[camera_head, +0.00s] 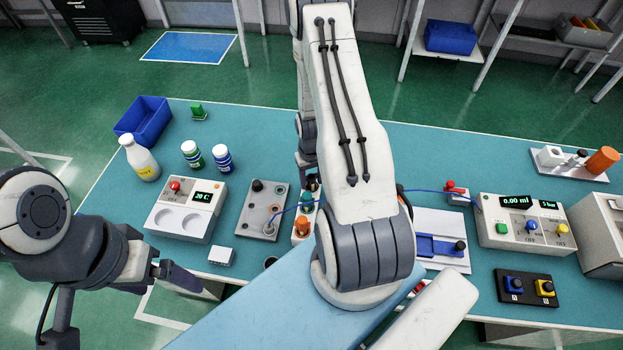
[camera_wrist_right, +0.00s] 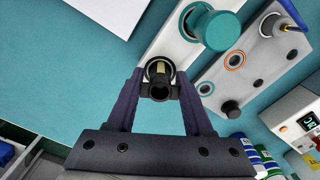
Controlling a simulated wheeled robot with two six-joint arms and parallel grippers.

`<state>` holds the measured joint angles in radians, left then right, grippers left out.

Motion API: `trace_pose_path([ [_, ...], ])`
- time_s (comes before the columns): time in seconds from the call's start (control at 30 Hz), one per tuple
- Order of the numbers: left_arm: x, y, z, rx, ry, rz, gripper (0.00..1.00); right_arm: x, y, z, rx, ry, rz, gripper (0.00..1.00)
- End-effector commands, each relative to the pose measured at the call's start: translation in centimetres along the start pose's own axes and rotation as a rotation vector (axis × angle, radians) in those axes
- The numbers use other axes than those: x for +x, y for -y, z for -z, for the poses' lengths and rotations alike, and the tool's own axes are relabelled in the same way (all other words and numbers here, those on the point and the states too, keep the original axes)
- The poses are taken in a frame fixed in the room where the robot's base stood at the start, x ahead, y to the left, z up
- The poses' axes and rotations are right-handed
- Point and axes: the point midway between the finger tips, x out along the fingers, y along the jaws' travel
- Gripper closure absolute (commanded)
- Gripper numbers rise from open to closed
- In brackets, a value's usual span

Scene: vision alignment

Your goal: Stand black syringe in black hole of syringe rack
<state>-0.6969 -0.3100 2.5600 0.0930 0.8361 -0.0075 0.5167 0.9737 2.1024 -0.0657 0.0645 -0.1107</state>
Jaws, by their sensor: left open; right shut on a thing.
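In the right wrist view my right gripper (camera_wrist_right: 160,78) is shut on the black syringe (camera_wrist_right: 159,92), seen nearly end-on between the fingers. Its far end overlaps a dark ring at the near end of the white syringe rack (camera_wrist_right: 178,50). I cannot tell whether its tip is inside a hole or above it. A teal cap (camera_wrist_right: 211,30) stands farther along the rack. In the head view the rack (camera_head: 299,238) is partly covered by my right arm, which hides the black syringe. My left gripper (camera_head: 158,271) is open and empty at the front left table edge.
A grey plate (camera_head: 251,217) with a blue cable stands beside the rack. A white heater box (camera_head: 184,208), bottles (camera_head: 141,160) and a blue bin (camera_head: 146,121) are to the left. A display box (camera_head: 521,222) stands right. The back of the teal table is mostly clear.

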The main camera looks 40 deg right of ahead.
Motion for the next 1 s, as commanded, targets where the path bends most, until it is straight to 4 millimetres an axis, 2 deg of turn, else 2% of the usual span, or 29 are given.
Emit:
trace_pose_path([
  [0.8, 0.58, 0.04, -0.03, 0.0, 0.0, 0.0, 0.07, 0.65, 0.0, 0.0, 0.0, 0.0, 0.0, 1.0],
  [0.83, 0.54, 0.04, -0.03, 0.0, 0.0, 0.0, 0.07, 0.61, 0.0, 0.01, 0.0, 0.0, 0.0, 0.41],
  [0.9, 0.52, 0.04, -0.03, 0.0, 0.0, 0.0, 0.07, 0.59, 0.0, 0.01, 0.0, 0.0, 0.0, 0.14],
  [1.0, 0.52, 0.04, -0.03, 0.0, 0.0, 0.0, 0.07, 0.6, 0.0, 0.0, 0.0, 0.0, 0.0, 0.14],
])
